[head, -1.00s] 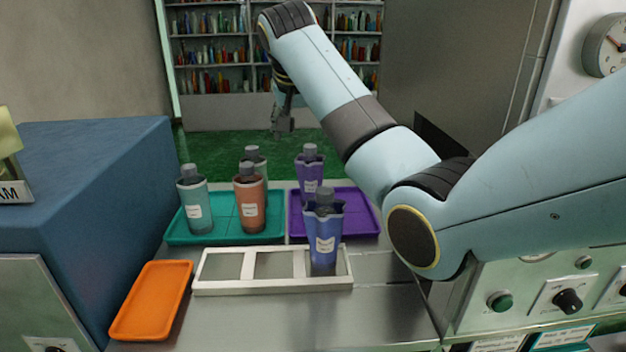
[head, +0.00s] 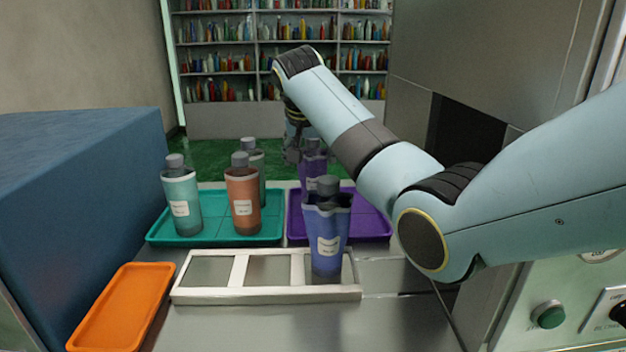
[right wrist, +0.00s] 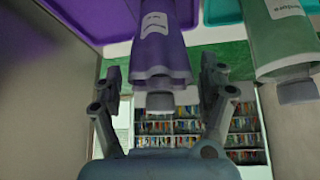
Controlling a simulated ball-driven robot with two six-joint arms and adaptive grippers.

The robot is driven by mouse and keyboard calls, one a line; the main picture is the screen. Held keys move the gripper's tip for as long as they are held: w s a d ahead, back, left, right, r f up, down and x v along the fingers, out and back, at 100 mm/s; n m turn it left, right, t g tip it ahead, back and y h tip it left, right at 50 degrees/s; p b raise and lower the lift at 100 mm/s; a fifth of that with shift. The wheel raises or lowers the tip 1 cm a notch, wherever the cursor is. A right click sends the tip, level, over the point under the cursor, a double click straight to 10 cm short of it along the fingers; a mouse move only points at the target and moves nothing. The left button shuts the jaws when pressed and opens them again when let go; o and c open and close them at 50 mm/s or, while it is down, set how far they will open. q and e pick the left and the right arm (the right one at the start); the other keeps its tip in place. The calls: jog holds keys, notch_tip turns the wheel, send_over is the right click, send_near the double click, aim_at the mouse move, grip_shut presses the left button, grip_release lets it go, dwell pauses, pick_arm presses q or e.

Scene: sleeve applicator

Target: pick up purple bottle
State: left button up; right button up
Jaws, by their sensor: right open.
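The purple bottle (head: 312,169) with a grey cap stands upright on the purple tray (head: 372,222), partly hidden behind the blue bottle. My right gripper (head: 304,153) is open at its top end, on the far side of my arm's bend. In the right wrist view the purple bottle (right wrist: 160,40) appears upside down, its grey cap pointing at the gripper. The open fingers of the right gripper (right wrist: 160,88) lie on either side of the cap and shoulder, with gaps showing. My left gripper is out of view.
A blue bottle (head: 326,228) stands in the right slot of the white rack (head: 265,295). A teal bottle (head: 181,200), an orange bottle (head: 242,195) and a green bottle (head: 257,160) stand on the teal tray (head: 215,238). An empty orange tray (head: 122,307) lies front left.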

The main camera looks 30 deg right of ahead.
aim_at(313, 165)
jog(key=x, duration=0.5)
jog(key=shift+w+d+f, duration=0.15)
jog(key=c, duration=1.5)
